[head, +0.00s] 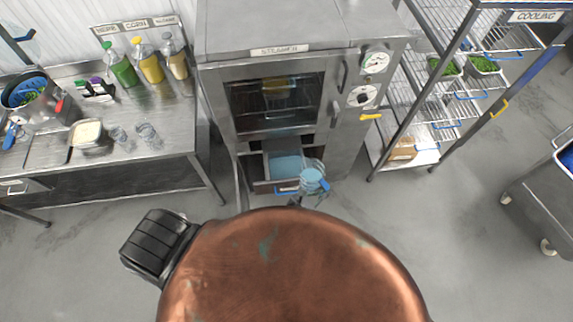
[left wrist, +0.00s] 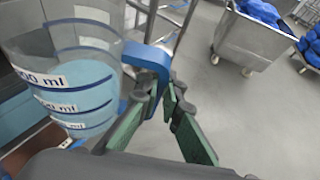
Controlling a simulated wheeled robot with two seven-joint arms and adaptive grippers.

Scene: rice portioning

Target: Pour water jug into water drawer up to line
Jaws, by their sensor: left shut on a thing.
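The clear water jug (head: 312,179) has a blue handle and stays over the front right of the open water drawer (head: 262,187) at the steamer's base. Light blue water (head: 284,165) shows in the drawer; I cannot make out its line. In the left wrist view the jug (left wrist: 65,65) has dark blue ml marks and light blue water inside. My left gripper (left wrist: 165,95), with green finger pads, is shut on the jug's blue handle (left wrist: 150,58). It is small and partly hidden in the head view (head: 297,201). I cannot tell whether water is flowing. My right gripper is not in view.
The steamer (head: 225,45) stands behind the drawer. A steel table (head: 110,185) with bottles and a rice tray (head: 75,142) is at left. A cooling rack (head: 440,85) is at right. A large copper-coloured form hides the lower middle.

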